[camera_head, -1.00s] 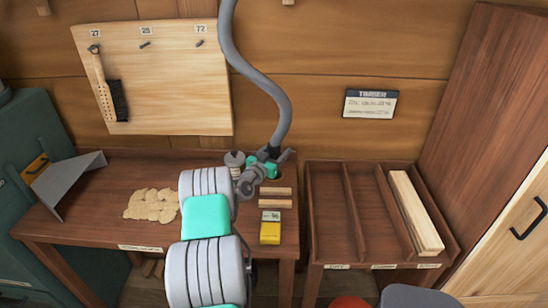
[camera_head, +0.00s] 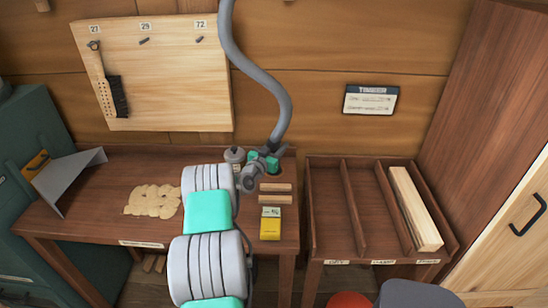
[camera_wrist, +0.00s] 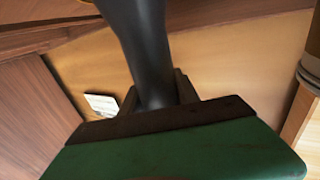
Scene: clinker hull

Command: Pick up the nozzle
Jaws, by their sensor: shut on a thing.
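The nozzle (camera_head: 273,152) is the dark end of a thick grey hose that hangs from above over the right end of the workbench. My gripper (camera_head: 262,162) is at this end and is shut on it. My wrist partly hides the grip in the head view. In the wrist view the dark nozzle tube (camera_wrist: 147,50) runs down between my gripper's fingers (camera_wrist: 157,92). A wide green part with a dark edge fills the bottom of that view and hides what lies below.
The workbench (camera_head: 100,205) carries a tan pile (camera_head: 153,200), wooden strips (camera_head: 275,194), a yellow block (camera_head: 270,228) and a bent grey sheet (camera_head: 68,178). A divided timber tray (camera_head: 335,225) stands to the right. A pegboard with a brush (camera_head: 118,98) hangs behind.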

